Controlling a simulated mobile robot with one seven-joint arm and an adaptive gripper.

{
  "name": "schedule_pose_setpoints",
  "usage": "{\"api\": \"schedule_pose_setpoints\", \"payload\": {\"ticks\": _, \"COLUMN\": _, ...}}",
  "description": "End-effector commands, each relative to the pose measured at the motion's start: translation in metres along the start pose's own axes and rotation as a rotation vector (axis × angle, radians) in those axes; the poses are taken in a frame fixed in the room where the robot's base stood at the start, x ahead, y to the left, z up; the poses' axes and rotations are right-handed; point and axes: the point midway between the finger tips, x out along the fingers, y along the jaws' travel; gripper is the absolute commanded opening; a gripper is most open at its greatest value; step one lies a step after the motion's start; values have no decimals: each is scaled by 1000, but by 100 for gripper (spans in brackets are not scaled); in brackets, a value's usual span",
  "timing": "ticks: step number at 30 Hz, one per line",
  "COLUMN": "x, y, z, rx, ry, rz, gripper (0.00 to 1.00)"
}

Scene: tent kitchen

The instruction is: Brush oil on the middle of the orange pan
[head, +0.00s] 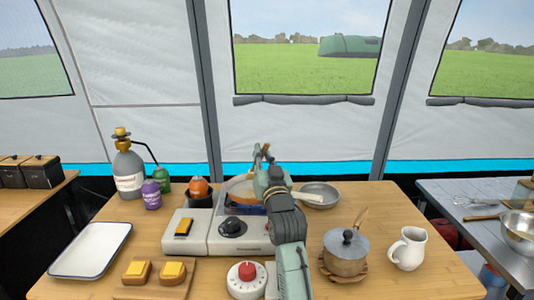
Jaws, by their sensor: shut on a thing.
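The orange pan (238,188) sits on the portable stove (203,228) at the middle of the table. Its tan-orange inside shows to the left of my arm; its right part is hidden behind my arm. My gripper (262,158) is over the pan's far right side and shut on a thin brownish thing, taken to be the brush. The brush's lower end is hidden, so I cannot tell whether it touches the pan.
A grey metal pan (321,194) is right of the stove. A lidded pot (346,255) and a white jug (408,249) stand front right. A gas bottle (129,170), purple jar (151,195) and white tray (91,250) are left. A red-knobbed timer (246,281) stands in front.

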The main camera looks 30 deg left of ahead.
Motion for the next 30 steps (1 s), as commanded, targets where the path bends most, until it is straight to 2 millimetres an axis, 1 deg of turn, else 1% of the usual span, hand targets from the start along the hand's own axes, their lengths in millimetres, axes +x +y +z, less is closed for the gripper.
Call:
{"api": "schedule_pose_setpoints", "payload": {"ticks": 1, "x": 7, "y": -16, "z": 7, "rx": 5, "ry": -19, "rz": -24, "gripper": 0}}
{"api": "schedule_pose_setpoints", "payload": {"ticks": 16, "x": 21, "y": -20, "z": -44, "rx": 3, "ry": -14, "rz": -17, "gripper": 0}}
{"api": "schedule_pose_setpoints", "payload": {"ticks": 19, "x": 21, "y": -19, "z": -47, "rx": 3, "ry": -14, "rz": -15, "gripper": 0}}
{"api": "schedule_pose_setpoints", "payload": {"ticks": 26, "x": 20, "y": -18, "z": -47, "rx": 3, "ry": -13, "rz": -14, "gripper": 0}}
{"api": "schedule_pose_setpoints", "payload": {"ticks": 30, "x": 22, "y": -18, "z": -52, "rx": 2, "ry": -12, "rz": -13, "gripper": 0}}
